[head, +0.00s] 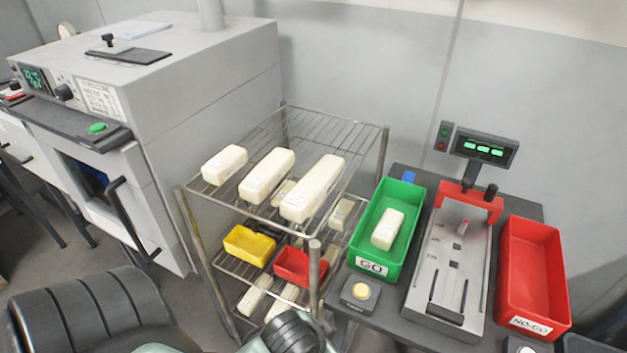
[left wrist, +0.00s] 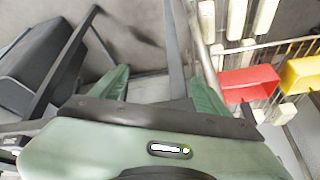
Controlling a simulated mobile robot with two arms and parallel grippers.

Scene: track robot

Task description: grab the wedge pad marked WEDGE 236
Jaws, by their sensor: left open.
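Three cream-white wedge pads lie on the top shelf of the wire rack (head: 262,150): a short one (head: 224,165) at left, a middle one (head: 267,175) and a longer one (head: 312,188) at right. Their labels are too small to read, so I cannot tell which is WEDGE 236. Another pad (head: 388,228) lies in the green GO bin (head: 407,200). More pads show on the lower shelves, partly hidden. In the left wrist view my left gripper (left wrist: 156,78) is open with nothing between its green fingers. My right gripper is not in view.
A yellow bin (head: 249,245) and a red bin (head: 300,267) sit on a lower rack shelf. An oven (head: 190,110) stands left of the rack. Right of the rack are a metal gauge (head: 450,265) and the red NO-GO bin (head: 533,265).

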